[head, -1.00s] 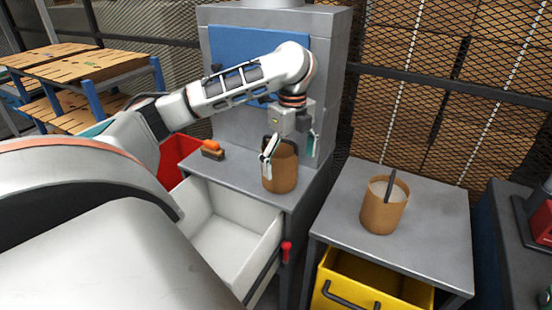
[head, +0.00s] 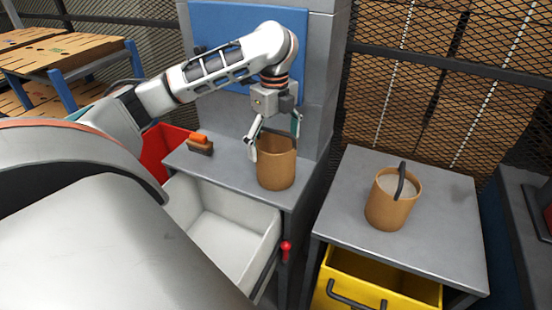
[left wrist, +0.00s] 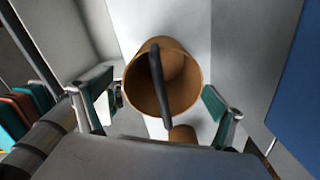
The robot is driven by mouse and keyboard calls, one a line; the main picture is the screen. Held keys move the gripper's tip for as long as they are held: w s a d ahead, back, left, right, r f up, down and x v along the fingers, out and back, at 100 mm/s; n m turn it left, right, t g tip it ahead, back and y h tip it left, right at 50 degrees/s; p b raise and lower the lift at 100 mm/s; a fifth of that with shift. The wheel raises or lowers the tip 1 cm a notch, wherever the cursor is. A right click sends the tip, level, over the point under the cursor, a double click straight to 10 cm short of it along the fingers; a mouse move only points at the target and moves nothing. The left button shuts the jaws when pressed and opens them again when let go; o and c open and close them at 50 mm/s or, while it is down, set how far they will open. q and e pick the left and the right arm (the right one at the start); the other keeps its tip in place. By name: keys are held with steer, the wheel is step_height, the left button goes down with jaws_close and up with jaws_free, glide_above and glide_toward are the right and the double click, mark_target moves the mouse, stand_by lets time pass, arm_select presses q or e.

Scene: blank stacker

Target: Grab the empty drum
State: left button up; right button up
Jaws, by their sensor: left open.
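The empty drum (head: 277,166) is a brown open cylinder standing upright on the grey machine's ledge in the head view. In the left wrist view the drum (left wrist: 140,92) shows its bare inside, with a dark handle (left wrist: 158,80) crossing its mouth. My left gripper (head: 273,148) is open above the drum, pointing down. Its fingers stand on either side of the rim in the left wrist view (left wrist: 160,112), and I cannot tell whether they touch it. A second brown drum (head: 388,212), with pale contents and a dark handle, stands on the right table. My right gripper is not in view.
An orange and brown brush (head: 200,144) lies on the ledge (head: 232,172) left of the drum. A red bin (head: 160,155) is at left. A yellow bin (head: 380,280) sits under the right table (head: 450,220).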

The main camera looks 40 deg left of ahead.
mark_target(277, 150)
arm_select(q)
steer(key=f+b, duration=0.1)
steer(key=f, duration=0.1)
steer(key=f+b, duration=0.1)
steer(key=f, duration=0.2)
steer(key=shift+w+d, duration=0.1)
steer(key=shift+w, duration=0.1)
steer(key=shift+f+b, duration=0.15)
steer(key=shift+b, duration=0.2)
steer(key=c, duration=1.2)
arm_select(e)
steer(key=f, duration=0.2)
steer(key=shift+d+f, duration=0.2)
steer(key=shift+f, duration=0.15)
